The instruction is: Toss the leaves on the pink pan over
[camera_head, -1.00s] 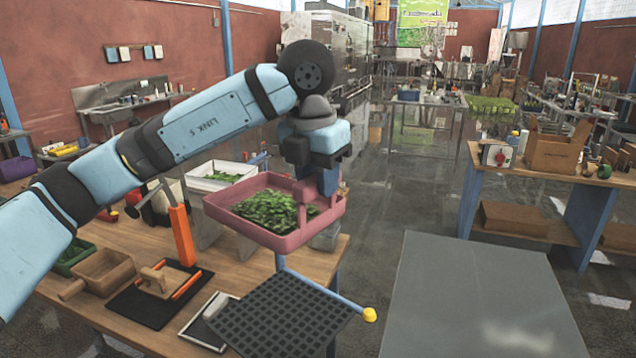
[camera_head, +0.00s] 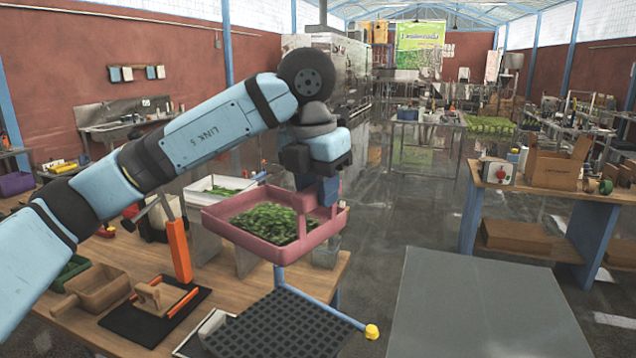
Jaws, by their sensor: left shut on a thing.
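The pink pan (camera_head: 240,240) is a shallow tray with raised sides, near the middle of the view and in the air above the table's right end. A heap of green leaves (camera_head: 268,222) lies inside it, mostly toward its centre. My left gripper (camera_head: 328,192) is shut on the pan's right side, at the upright pink handle piece, with the arm reaching in from the left. The pan looks slightly tilted. The fingertips are partly hidden by the handle. My right gripper is not in view.
A white tray (camera_head: 197,196) with some leaves stands behind the pan. A black grid mat (camera_head: 280,325), a wooden scoop (camera_head: 98,288) and an orange upright post (camera_head: 179,250) are on the wooden table. A blue rod with a yellow knob (camera_head: 372,331) sticks out right.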

